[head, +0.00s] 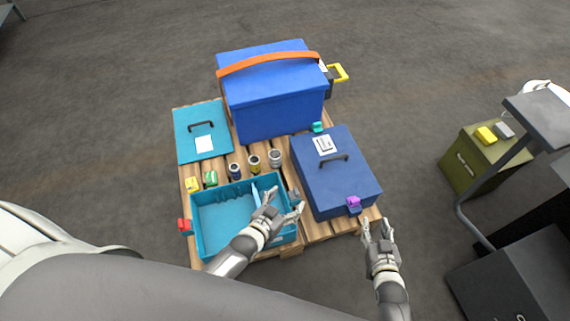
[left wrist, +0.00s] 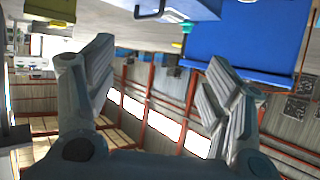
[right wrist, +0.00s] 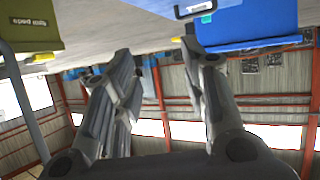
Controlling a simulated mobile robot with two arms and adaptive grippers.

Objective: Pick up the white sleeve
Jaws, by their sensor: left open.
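A whitish-grey ringed cylinder (head: 274,158), which looks like the white sleeve, stands on the pallet at the right end of a short row. A yellow-and-dark cylinder (head: 254,163) and a dark blue one (head: 235,171) stand to its left. My left gripper (head: 285,201) is open and empty above the right end of the teal bin, nearer to me than the whitish cylinder and apart from it. My right gripper (head: 377,224) is open and empty off the pallet's near right corner. Neither wrist view shows the cylinder.
The wooden pallet (head: 317,228) holds an open teal bin (head: 221,250), a teal lid (head: 185,150), a big blue box (head: 275,110) and a blue case (head: 340,187). Small yellow and green blocks (head: 210,179) lie left of the cylinders. An olive box (head: 460,172) stands at right.

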